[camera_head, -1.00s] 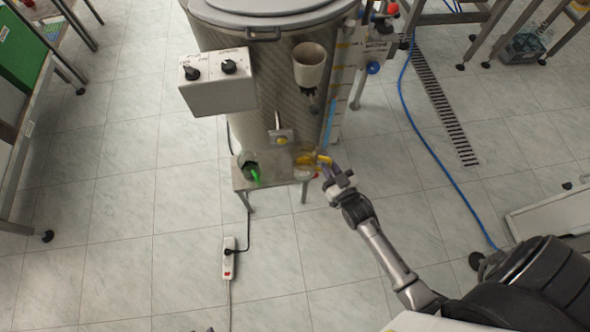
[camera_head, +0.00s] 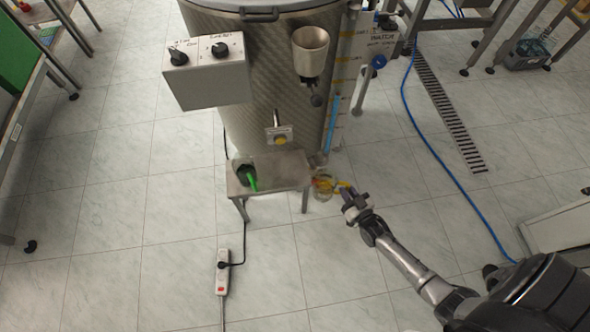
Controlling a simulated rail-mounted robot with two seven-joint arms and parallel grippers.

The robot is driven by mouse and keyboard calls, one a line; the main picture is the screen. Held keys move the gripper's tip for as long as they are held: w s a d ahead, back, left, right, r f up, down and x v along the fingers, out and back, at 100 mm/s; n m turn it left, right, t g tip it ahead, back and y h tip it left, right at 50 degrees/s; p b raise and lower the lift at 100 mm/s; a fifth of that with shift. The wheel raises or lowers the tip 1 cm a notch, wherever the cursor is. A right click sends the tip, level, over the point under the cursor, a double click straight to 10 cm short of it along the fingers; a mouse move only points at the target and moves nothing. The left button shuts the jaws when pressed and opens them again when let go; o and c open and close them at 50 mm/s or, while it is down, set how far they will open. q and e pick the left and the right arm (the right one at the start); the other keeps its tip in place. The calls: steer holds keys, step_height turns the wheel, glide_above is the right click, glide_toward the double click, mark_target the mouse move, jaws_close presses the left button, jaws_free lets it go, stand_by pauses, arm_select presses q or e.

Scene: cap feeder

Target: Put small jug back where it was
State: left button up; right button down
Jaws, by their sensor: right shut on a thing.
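The small jug (camera_head: 322,187) is clear with a yellow handle. My right gripper (camera_head: 345,191) is shut on its handle and holds it just off the right edge of the small metal table (camera_head: 290,166). The jug looks upright, apart from the table top. A dark container with a green handle (camera_head: 248,176) sits on the table's left end. The rest of the table top is bare. My left gripper does not show.
A large metal tank (camera_head: 262,95) with a tap (camera_head: 279,133) stands behind the table. A control box (camera_head: 206,70) and a beige cup (camera_head: 310,50) are on its front. A power strip (camera_head: 222,272) and a blue hose (camera_head: 440,160) lie on the floor.

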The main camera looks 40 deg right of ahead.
steer(key=w+d+r+h, duration=0.15)
steer(key=w+r, duration=0.25)
steer(key=r, duration=0.4)
steer(key=w+a+f+b, duration=0.3)
steer(key=w+f+b, duration=0.7)
steer(key=shift+w+a+m, duration=0.35)
steer(key=shift+m, duration=0.05)
steer(key=shift+f, duration=0.1)
steer(key=c, duration=1.6)
jaws_free()
steer(key=shift+f+b, duration=0.1)
steer(key=shift+b, duration=0.2)
steer(key=o, duration=0.5)
